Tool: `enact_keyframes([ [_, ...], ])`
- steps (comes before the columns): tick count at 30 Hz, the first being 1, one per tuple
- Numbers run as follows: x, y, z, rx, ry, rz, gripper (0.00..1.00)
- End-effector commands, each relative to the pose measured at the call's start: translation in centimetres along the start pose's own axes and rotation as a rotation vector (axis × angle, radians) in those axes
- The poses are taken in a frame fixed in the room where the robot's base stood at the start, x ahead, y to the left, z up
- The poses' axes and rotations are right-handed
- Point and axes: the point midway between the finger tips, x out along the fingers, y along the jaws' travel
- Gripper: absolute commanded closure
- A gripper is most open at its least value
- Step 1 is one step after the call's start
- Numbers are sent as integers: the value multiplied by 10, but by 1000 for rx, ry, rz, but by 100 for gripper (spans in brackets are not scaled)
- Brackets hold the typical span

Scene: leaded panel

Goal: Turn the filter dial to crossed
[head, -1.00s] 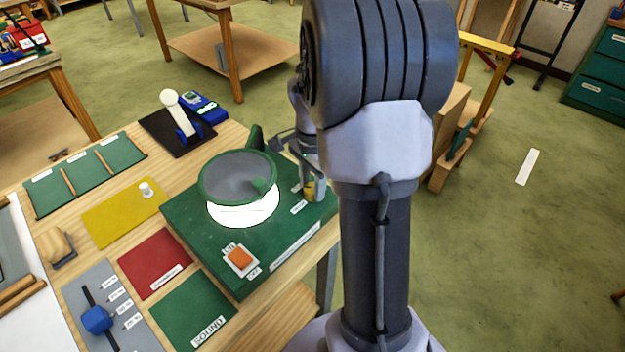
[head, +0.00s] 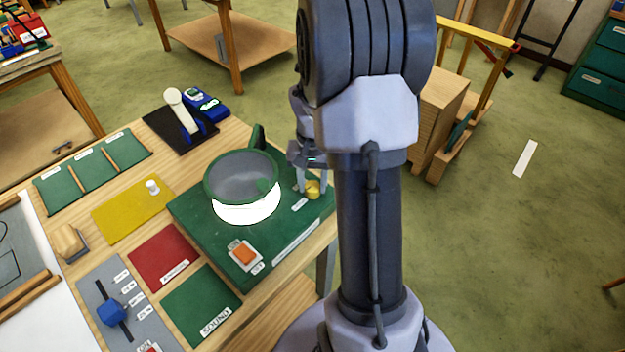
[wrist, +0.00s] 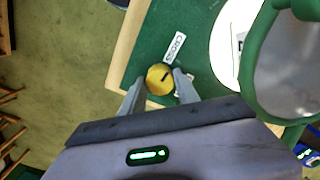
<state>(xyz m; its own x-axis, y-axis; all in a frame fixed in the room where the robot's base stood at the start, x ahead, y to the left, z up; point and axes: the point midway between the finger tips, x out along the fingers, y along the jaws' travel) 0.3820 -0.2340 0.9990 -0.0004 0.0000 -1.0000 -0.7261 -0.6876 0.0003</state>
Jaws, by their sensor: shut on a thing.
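The filter dial is a small yellow round knob (head: 312,188) near the right edge of the green base (head: 288,217). In the wrist view the dial (wrist: 160,79) shows a dark mark on its top, pointing toward its upper right. In the head view my gripper (head: 310,185) comes down over the dial from above, partly behind my arm. A round green-rimmed grey filter (head: 242,176) stands over a lit white disc (head: 246,211).
An orange switch (head: 244,254) sits at the front of the base. Yellow (head: 120,215), red (head: 157,255) and green (head: 200,305) mats lie to the left, with a blue slider (head: 111,312). The floor on the right is mostly clear.

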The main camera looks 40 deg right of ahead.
Motion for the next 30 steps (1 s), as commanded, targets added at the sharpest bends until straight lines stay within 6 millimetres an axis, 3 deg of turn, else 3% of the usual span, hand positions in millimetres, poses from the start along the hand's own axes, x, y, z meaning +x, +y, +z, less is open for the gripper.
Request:
enact_keyframes([
  [23,0,0,0,-92,1,0,100],
  [24,0,0,0,-92,1,0,57],
  [27,0,0,0,-92,1,0,41],
  [30,0,0,0,-91,1,0,41],
])
